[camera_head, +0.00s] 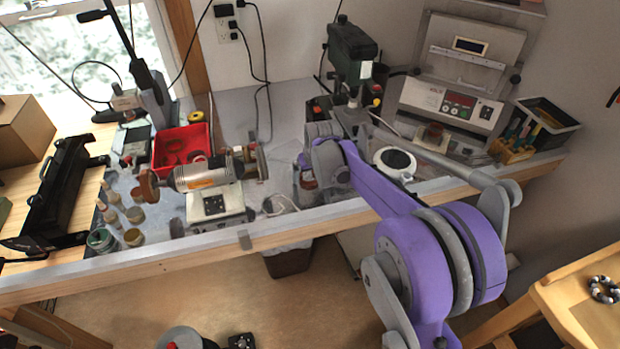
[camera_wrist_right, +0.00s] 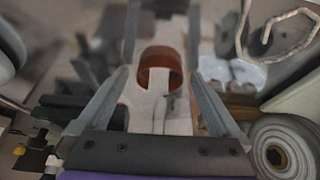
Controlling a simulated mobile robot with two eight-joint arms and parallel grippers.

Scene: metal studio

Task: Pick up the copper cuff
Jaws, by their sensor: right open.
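The copper cuff (camera_wrist_right: 160,66) is a reddish-brown ring. In the right wrist view it stands on a pale block, centred between the two grey fingers of my right gripper (camera_wrist_right: 161,48), which are spread apart and hold nothing. My left gripper is not in view.
A black bin with tools (camera_head: 545,122) is at right. A red tray (camera_head: 181,148) and polishing motor (camera_head: 205,173) are farther left.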

